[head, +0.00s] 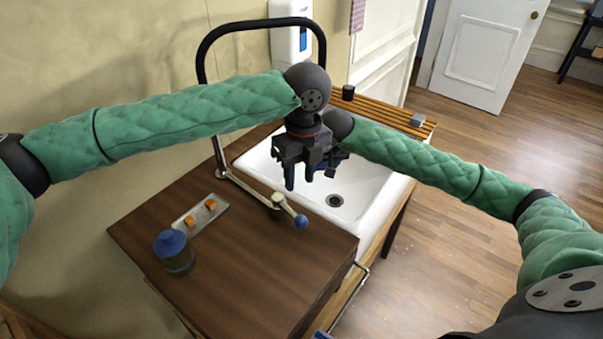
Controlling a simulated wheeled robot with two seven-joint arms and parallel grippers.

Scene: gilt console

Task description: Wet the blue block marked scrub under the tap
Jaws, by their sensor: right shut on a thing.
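The tap's black arched neck (262,24) rises behind the counter and comes down behind my grippers, so its outlet is hidden. A metal lever with a blue ball end (300,221) lies over the counter's edge by the sink. The white sink (372,185) has a dark drain (335,201).
On the brown counter (240,270) stand a blue-lidded jar (174,252) and a small tray (187,224) with orange blocks. A slatted board (385,115) behind the sink holds a black cup (348,92) and a grey block (417,120). A dispenser (291,45) hangs on the wall.

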